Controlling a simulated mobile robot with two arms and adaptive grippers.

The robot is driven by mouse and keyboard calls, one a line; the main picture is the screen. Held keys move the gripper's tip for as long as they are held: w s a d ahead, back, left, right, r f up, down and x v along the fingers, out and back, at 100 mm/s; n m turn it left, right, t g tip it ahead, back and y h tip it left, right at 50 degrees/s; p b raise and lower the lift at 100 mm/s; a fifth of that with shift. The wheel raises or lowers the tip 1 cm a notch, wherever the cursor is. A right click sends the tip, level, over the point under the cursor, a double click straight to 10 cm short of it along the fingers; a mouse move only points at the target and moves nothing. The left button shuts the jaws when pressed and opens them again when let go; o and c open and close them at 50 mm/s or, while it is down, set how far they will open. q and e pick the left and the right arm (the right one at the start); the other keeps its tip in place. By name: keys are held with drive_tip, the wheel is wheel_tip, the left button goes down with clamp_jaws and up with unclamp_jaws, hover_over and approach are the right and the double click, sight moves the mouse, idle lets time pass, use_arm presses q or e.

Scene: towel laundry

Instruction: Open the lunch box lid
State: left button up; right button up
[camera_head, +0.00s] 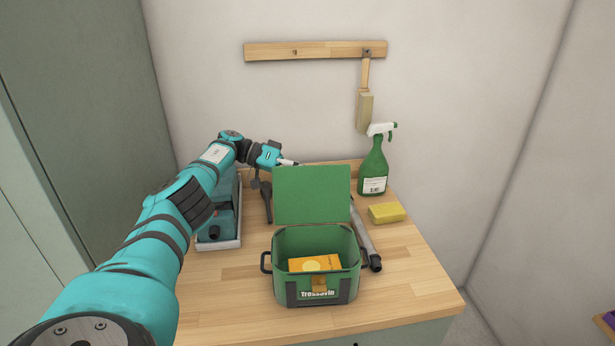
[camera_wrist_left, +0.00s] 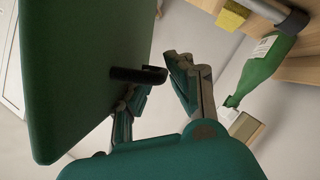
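The green lunch box (camera_head: 290,290) stands on the wooden worktop with an orange box (camera_head: 315,263) inside. Its green lid (camera_head: 312,195) is raised and stands upright at the back of the box, leaving the top open. In the left wrist view, the lid (camera_wrist_left: 85,75) fills the left side, and a dark handle (camera_wrist_left: 138,74) sticks out from it. My left gripper (camera_wrist_left: 157,76) is open, with its fingers apart close to the handle's end and lid face. In the head view, my left arm reaches behind the lid, which hides the fingers. My right gripper is not seen.
A green spray bottle (camera_head: 373,168) and a yellow sponge (camera_head: 386,213) stand right of the box. A grey tube (camera_head: 363,238) lies beside it. A teal case (camera_head: 216,228) sits at the left. A brush (camera_head: 364,110) hangs from a wall rail. The worktop's front right is clear.

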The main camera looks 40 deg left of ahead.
use_arm(q)
wheel_tip(320, 180, up, 9)
drive_tip(key=shift+r, duration=0.1)
idle(0.7)
